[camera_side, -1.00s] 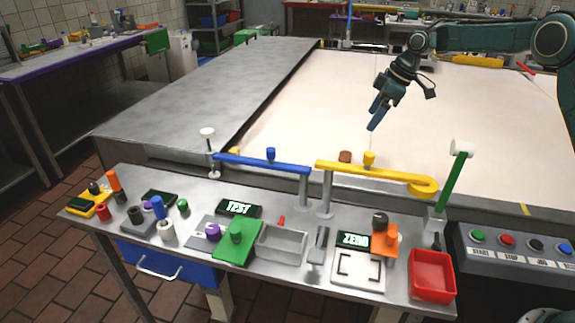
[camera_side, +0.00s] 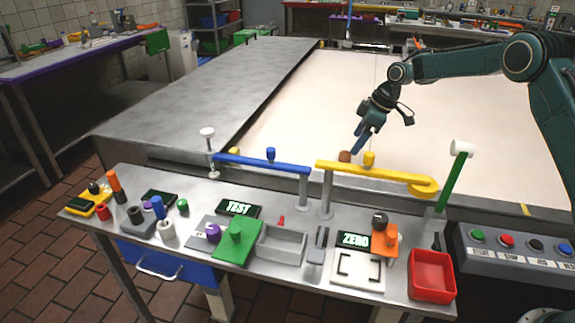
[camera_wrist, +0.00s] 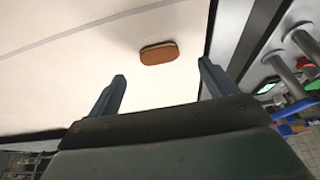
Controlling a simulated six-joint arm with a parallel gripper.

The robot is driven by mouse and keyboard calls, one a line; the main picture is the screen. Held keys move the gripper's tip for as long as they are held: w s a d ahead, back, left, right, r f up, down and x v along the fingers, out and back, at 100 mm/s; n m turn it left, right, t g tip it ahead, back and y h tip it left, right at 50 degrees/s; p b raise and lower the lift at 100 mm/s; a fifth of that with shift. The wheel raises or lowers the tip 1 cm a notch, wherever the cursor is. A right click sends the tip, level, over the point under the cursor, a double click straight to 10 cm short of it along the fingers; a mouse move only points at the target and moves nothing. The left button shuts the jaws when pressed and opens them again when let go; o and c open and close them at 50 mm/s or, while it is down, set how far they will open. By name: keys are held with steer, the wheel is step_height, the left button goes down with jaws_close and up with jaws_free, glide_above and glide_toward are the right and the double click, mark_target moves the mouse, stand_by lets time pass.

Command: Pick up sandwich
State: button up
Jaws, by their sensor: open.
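The cream sandwich (camera_wrist: 159,52) is a brown, rounded oblong with a pale layer along its edge. It lies on the white work surface (camera_wrist: 60,80), near the edge. In the side view the sandwich (camera_side: 345,155) shows as a small brown shape just behind the yellow rail, which hides its lower part. My gripper (camera_side: 358,149) is above and close to it in that view. In the wrist view my gripper (camera_wrist: 160,82) has its two blue-grey fingers wide apart, with nothing between them. The sandwich is beyond the fingertips, between their lines, and apart from them.
A yellow rail (camera_side: 385,172) and a blue rail (camera_side: 262,163) stand on posts along the near edge of the white surface. A metal bench (camera_side: 195,245) in front holds a red bin (camera_side: 432,275), scale, and tools. The white surface behind the sandwich is clear.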

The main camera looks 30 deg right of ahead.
mark_target(346, 156)
steer(key=shift+f, duration=0.2)
steer(key=shift+x, duration=2.6)
steer(key=shift+w+r, duration=0.1)
steer(key=c, duration=1.1)
